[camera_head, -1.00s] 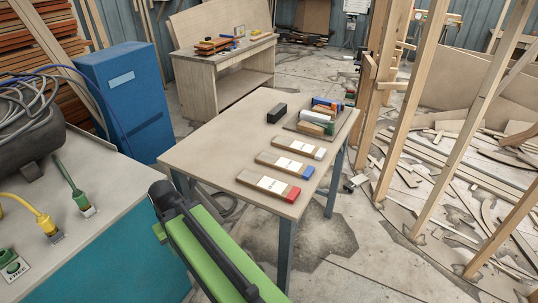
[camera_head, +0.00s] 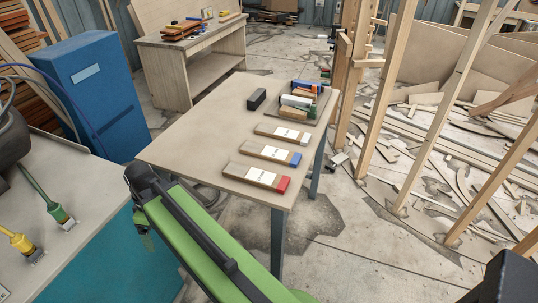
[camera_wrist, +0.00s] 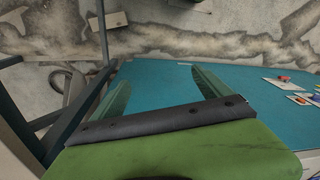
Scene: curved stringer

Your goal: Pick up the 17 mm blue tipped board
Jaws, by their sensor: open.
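The blue tipped board (camera_head: 268,152) lies flat on the table in the head view, brown with a white label and a blue right end. It is the middle of three boards, between a red tipped board (camera_head: 256,178) and a white tipped board (camera_head: 282,134). My gripper (camera_wrist: 160,78) shows in the wrist view with its two green fingers spread apart and nothing between them. It is away from the boards; none of them shows clearly in the wrist view. In the head view my green arm crosses the bottom, and my fingers cannot be made out.
The table (camera_head: 190,150) also bears a black block (camera_head: 257,99) and a tray (camera_head: 318,113) of coloured pieces. A teal cabinet (camera_head: 130,265) with brushes on top stands at lower left. Wooden studs (camera_head: 385,110) rise to the right. The table's left half is bare.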

